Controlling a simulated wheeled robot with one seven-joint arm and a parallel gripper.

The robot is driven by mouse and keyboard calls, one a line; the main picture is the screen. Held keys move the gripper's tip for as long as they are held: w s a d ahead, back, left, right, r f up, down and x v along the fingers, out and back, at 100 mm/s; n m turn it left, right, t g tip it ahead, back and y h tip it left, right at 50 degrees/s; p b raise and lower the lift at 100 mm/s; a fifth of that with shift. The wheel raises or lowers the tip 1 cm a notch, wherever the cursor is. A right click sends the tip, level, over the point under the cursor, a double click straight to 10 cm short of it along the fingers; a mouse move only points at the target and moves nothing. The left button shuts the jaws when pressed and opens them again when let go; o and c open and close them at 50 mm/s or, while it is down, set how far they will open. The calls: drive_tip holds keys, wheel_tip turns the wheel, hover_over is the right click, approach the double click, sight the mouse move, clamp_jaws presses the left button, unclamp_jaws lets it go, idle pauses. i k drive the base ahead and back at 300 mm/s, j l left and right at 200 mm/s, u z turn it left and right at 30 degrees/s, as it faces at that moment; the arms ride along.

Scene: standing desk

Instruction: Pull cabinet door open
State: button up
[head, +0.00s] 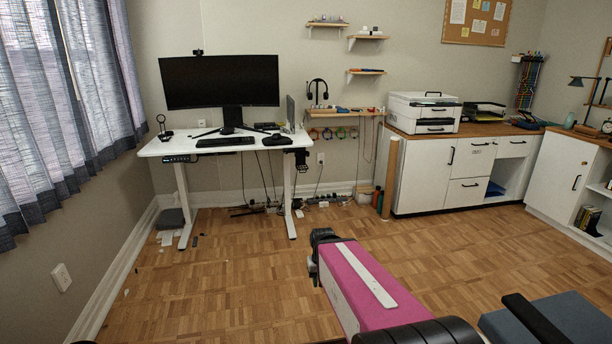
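A white cabinet (422,178) with a wooden top stands against the back wall at right. Its left door is shut and has a dark upright handle (451,156) near its right edge. A second white cabinet door (562,172), at the far right, has a dark handle (576,183) and also looks shut. My arm reaches in from the bottom, with a pink link and a black joint at its far end, well short of both cabinets. No gripper fingers show.
Wooden parquet floor (260,290) is clear before the cabinets. A white standing desk (180,144) with a monitor is at left. A grey padded seat (560,322) is at bottom right. A printer (423,112) sits on the cabinet.

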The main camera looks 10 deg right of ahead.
sight(427, 163)
drive_tip(key=i+z, duration=0.25)
drive_tip(key=i, duration=0.35)
drive_tip(key=i+z, duration=0.25)
drive_tip(key=i, duration=0.35)
drive_tip(key=i+j+z, duration=0.25)
drive_tip(key=i, duration=0.3)
drive_tip(key=i+l+z, duration=0.2)
drive_tip(key=i+z, duration=0.2)
drive_tip(key=i, duration=0.35)
drive_tip(key=i+z, duration=0.45)
drive_tip(key=i, duration=0.3)
drive_tip(key=i+l+u, duration=0.2)
drive_tip(key=i, duration=0.3)
drive_tip(key=i+u, duration=0.15)
drive_tip(key=i, duration=0.3)
